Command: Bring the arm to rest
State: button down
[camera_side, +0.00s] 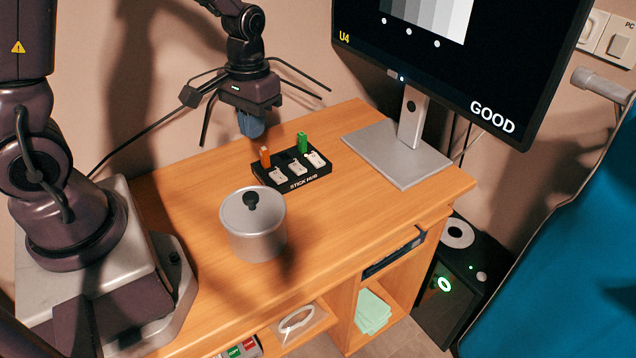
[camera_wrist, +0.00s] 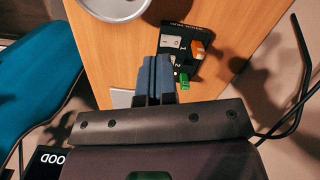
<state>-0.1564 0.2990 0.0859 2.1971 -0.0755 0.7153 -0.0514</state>
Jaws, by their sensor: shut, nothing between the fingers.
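My gripper (camera_side: 251,126) hangs above the back of the wooden desk (camera_side: 330,235), apart from the things below it. Its blue fingers are together with nothing between them; the fingers also show in the wrist view (camera_wrist: 154,78). Below and a little to the right of it in the side view is the black stick hub (camera_side: 292,171). An orange stick (camera_side: 265,157) and a green stick (camera_side: 302,142) stand upright in the hub. The hub also shows beside the fingers in the wrist view (camera_wrist: 182,57).
A lidded metal pot (camera_side: 254,228) stands on the desk in front of the hub. A monitor (camera_side: 450,60) reading "GOOD" stands on a grey base (camera_side: 385,153) at the right. A blue padded surface (camera_side: 570,260) is at far right. The desk's front right is clear.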

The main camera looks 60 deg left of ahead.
jog(key=s+d+r+m+t, duration=0.2)
jog(key=s+r, duration=0.3)
jog(key=r, duration=0.3)
jog(key=s+d+r+m+t, duration=0.2)
jog(key=s+d+r+t, duration=0.2)
jog(key=r, duration=0.5)
jog(key=shift+s+d+r, duration=0.3)
jog(key=shift+s+d, duration=0.05)
jog(key=shift+s, duration=0.25)
